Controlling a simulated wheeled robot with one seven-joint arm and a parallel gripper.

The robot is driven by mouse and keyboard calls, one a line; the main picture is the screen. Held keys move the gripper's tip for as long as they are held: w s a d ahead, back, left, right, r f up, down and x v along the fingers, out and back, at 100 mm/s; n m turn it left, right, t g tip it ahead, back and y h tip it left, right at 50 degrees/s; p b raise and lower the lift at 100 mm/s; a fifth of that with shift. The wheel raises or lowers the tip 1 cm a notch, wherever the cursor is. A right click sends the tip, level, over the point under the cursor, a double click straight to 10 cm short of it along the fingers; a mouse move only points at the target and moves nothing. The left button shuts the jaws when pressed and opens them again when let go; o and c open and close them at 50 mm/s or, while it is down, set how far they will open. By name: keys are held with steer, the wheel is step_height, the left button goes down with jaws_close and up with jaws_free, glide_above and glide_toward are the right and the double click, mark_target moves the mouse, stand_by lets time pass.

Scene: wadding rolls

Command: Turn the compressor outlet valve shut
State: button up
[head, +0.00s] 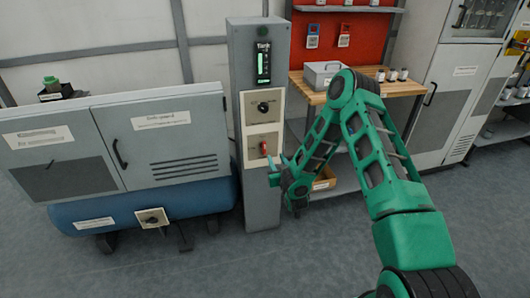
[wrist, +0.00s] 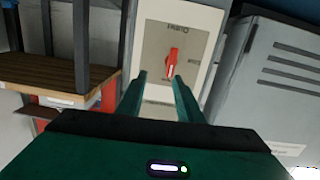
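The red valve handle (head: 264,147) is on the lower cream plate (head: 253,141) of a grey column. In the wrist view the red handle (wrist: 172,62) stands roughly upright in the picture, slightly tilted, with an upside-down label on its plate that I cannot read surely. My gripper (head: 275,166) is just in front of and below the handle in the head view. In the wrist view its two fingers (wrist: 158,92) are apart with nothing between them, and the handle shows beyond their tips. The handle looks untouched.
A black knob (head: 263,108) and a lit tank gauge (head: 263,64) are higher on the column. The grey compressor housing (head: 165,140) with its blue tank (head: 145,205) is at left; another knob (head: 152,217) is on the tank. A wooden bench (head: 400,88) stands close at right.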

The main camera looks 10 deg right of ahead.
mark_target(265, 148)
steer(key=shift+t+y, duration=0.3)
steer(key=shift+t, duration=0.2)
steer(key=w, duration=0.3)
steer(key=w+a+f, duration=0.1)
steer(key=w, duration=0.2)
steer(key=w+a, duration=0.1)
steer(key=w, duration=0.2)
steer(key=shift+w+a+f, duration=0.15)
steer(key=shift+w+a, duration=0.1)
steer(key=shift+w, duration=0.15)
jaws_close()
